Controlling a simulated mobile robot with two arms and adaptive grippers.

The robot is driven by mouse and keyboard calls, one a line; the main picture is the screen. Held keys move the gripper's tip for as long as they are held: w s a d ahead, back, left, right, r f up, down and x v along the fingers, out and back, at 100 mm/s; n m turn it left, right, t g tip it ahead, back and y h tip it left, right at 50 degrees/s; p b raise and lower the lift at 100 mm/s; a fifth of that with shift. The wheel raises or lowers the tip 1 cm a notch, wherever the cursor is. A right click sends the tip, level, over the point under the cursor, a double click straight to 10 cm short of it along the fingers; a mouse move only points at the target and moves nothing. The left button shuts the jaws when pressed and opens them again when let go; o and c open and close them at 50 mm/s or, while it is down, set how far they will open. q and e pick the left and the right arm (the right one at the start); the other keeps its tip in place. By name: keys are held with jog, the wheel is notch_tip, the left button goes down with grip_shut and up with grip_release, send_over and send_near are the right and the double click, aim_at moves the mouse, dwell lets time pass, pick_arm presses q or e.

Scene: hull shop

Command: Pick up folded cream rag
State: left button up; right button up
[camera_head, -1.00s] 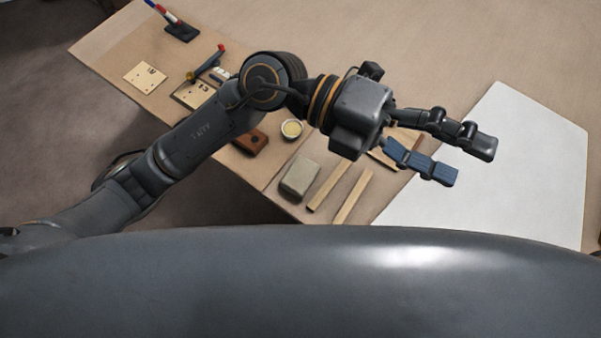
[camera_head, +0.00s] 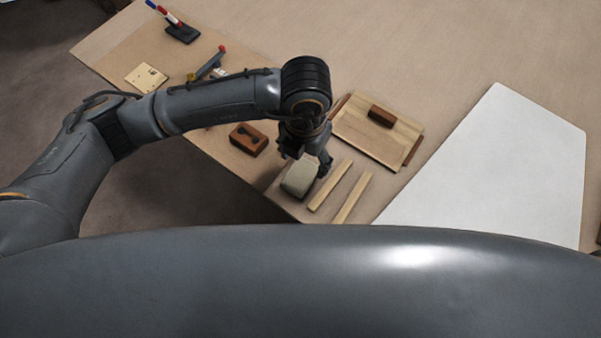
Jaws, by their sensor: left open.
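The folded cream rag (camera_head: 299,178) is a small pale block-like bundle near the front edge of the table, left of two wooden strips. My left gripper (camera_head: 309,152) points down at the rag's far side, with one dark finger showing just right of the rag. The gripper is open. The arm's wrist hides the other finger in part, and I cannot tell whether the fingers touch the rag. My right gripper is not in view.
Two wooden strips (camera_head: 341,192) lie close to the right of the rag. A wooden board (camera_head: 362,140) with a brown block (camera_head: 381,116) lies behind them. Another brown block (camera_head: 248,139) is to the left. A large white sheet (camera_head: 490,170) covers the right side.

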aim_at(301, 174)
pick_arm(q)
jog(key=shift+f, duration=0.65)
jog(key=f, duration=0.1)
jog(key=f+p, duration=0.1)
jog(key=f, duration=0.2)
jog(key=shift+s+a+f, duration=0.15)
jog(key=shift+s+a, duration=0.2)
jog(key=shift+a, duration=0.05)
jog(key=shift+f, duration=0.45)
jog(key=c, duration=0.9)
jog(key=shift+r, duration=0.1)
